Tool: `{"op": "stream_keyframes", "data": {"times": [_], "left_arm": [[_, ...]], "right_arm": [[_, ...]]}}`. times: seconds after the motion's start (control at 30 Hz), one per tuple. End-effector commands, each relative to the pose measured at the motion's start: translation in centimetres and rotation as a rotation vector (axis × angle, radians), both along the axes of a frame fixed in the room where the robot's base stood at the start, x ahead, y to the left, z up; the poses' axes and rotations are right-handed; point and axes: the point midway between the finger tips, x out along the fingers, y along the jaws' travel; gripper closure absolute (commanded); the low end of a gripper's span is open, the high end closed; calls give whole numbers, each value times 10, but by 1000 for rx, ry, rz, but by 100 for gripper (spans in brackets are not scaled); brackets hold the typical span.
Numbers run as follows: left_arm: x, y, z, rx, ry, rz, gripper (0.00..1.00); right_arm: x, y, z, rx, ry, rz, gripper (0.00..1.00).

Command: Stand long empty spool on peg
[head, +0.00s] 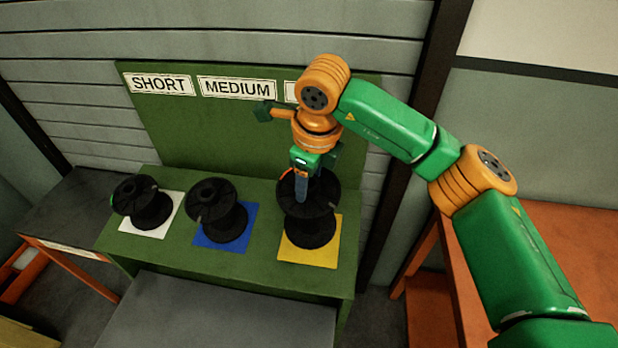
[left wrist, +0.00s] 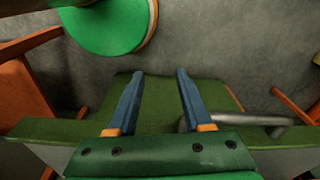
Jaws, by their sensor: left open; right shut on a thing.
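A black spool (head: 311,228) is upright over the yellow square (head: 327,256) at the right of the green stand (head: 262,272). My right gripper (head: 302,196) comes down from above and is shut on this spool at its upper flange. No peg shows under it, and I cannot tell whether its bottom touches the square. Two more black spools stand to the left, one (head: 145,205) on the white square and one (head: 217,213) on the blue square. My left gripper (left wrist: 160,72) shows only in the left wrist view, open with nothing between its fingers.
The green back board carries the labels SHORT (head: 159,84) and MEDIUM (head: 237,88); a third label is mostly hidden by my right arm. An orange table (head: 565,235) stands at the right. A grey surface (head: 215,318) lies in front of the stand.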

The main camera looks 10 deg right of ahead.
Motion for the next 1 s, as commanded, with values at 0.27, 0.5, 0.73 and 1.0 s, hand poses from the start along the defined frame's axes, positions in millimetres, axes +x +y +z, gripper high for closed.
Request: {"op": "stream_keyframes", "data": {"times": [0.27, 0.5, 0.73, 1.0], "left_arm": [[0, 0, -1, 0, 0, 0, 50], [0, 0, -3, 1, 0, 1, 50], [0, 0, -3, 1, 0, 1, 50], [0, 1, -7, 1, 0, 1, 50]], "right_arm": [[0, 0, 0, 0, -1, 0, 100], [0, 0, 0, 0, -2, -1, 100], [0, 0, 0, 0, -1, -1, 100], [1, -1, -5, 0, -1, 0, 100]]}}
